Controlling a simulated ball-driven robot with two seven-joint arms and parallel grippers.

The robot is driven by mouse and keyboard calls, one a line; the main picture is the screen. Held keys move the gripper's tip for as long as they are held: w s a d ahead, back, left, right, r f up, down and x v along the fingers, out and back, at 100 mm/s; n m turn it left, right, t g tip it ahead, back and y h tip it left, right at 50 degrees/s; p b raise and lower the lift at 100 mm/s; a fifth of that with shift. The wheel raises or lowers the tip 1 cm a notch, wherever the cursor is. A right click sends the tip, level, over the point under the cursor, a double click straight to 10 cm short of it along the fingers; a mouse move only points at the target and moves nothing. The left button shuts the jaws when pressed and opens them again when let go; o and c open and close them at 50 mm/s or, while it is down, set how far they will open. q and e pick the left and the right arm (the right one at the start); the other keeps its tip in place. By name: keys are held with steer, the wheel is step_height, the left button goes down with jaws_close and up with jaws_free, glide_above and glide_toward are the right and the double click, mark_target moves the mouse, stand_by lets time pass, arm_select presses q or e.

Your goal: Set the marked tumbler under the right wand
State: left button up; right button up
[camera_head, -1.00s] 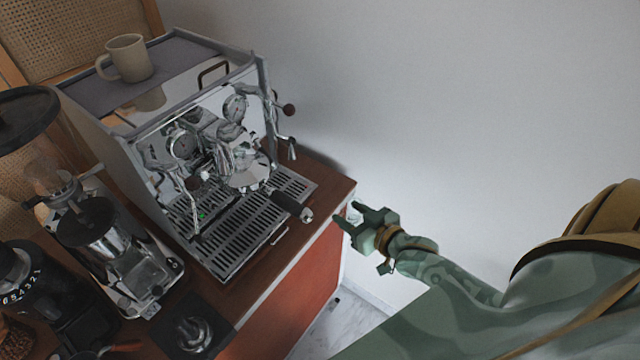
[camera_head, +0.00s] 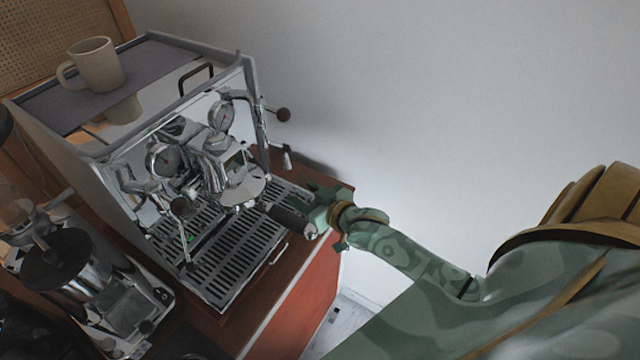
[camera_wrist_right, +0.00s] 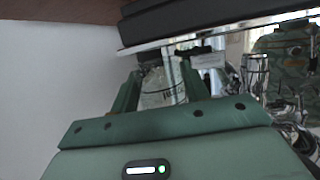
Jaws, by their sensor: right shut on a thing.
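My right gripper (camera_head: 316,198) is at the right edge of the drip tray (camera_head: 218,298), beside the black portafilter handle (camera_head: 292,219). In the right wrist view it is shut on a clear glass tumbler (camera_wrist_right: 157,90) with dark lettering, held between its green fingers. In the head view I cannot make out the tumbler; the gripper and handle cover that spot. The right wand (camera_head: 287,158) hangs at the machine's right front corner, just behind and above the gripper. I cannot tell whether the tumbler touches the tray. My left gripper is not in view.
The espresso machine (camera_head: 70,165) stands on the wooden counter, with a beige mug (camera_head: 97,66) on top. A grinder (camera_head: 95,285) stands at left. White wall and free space lie to the right.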

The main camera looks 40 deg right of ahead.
mark_target(286, 188)
steer(key=w, duration=0.1)
steer(key=w+a, duration=0.1)
steer(key=w, duration=0.2)
steer(key=shift+w+a+f, duration=0.1)
steer(key=shift+w+a, duration=0.05)
steer(key=shift+a, duration=0.25)
steer(key=shift+w+a, duration=0.3)
steer(key=shift+w, duration=0.4)
steer(key=shift+f, duration=0.2)
steer(key=shift+s+f, duration=0.1)
steer(key=shift+f, duration=0.05)
steer(key=o, duration=1.1)
